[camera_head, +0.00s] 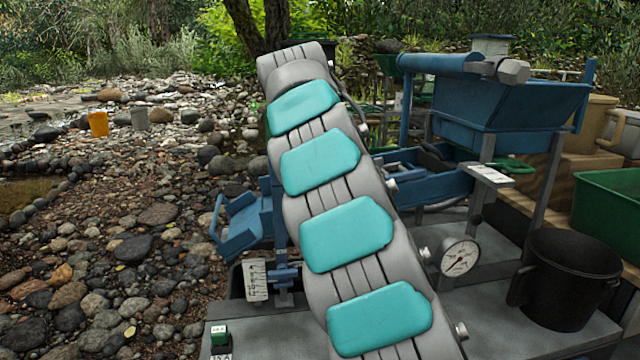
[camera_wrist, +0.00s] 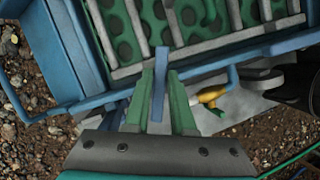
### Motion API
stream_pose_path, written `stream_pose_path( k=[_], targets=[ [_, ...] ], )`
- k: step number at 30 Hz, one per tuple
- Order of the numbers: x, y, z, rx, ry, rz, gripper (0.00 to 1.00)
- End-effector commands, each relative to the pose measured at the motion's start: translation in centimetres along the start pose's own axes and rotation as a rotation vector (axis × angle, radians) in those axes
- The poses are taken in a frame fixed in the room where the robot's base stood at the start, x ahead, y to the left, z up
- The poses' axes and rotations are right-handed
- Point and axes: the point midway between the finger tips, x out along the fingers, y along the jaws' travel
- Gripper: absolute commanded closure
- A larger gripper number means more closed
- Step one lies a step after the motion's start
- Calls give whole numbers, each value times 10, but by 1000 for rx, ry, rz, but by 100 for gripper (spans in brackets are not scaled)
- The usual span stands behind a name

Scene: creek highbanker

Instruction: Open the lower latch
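In the wrist view my gripper (camera_wrist: 160,72) has two green fingers, one on each side of a narrow upright blue bar (camera_wrist: 160,55), which looks like the latch lever. The bar fills the gap at the fingertips, so the fingers appear shut on it. Its upper end sticks out past the tips, in front of a blue sluice rail (camera_wrist: 210,67). The bar's lower end is between the fingers. In the head view my grey arm with teal pads covers the middle, and my gripper is hidden there. Part of the blue sluice (camera_head: 245,228) shows left of the arm.
Grey riffle bars over green perforated matting (camera_wrist: 190,20) lie beyond the rail. A yellow valve (camera_wrist: 211,96) is just right of my fingers. In the head view a gauge (camera_head: 459,258), black bucket (camera_head: 568,280), blue hopper (camera_head: 500,105) and green tub (camera_head: 608,210) crowd the right.

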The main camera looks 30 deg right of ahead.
Motion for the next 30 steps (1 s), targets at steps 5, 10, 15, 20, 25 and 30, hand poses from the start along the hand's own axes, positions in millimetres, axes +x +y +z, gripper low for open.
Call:
stream_pose_path(
  k=[5, 10, 15, 20, 25, 30],
  targets=[
    [0, 0, 0, 0, 0, 0, 98],
    [0, 0, 0, 0, 0, 0, 100],
    [0, 0, 0, 0, 0, 0, 100],
    [1, 1, 0, 27, 1, -9, 100],
    [0, 1, -1, 160, 5, -57, 100],
    [0, 0, 0, 300, 1, -104, 100]
  ],
)
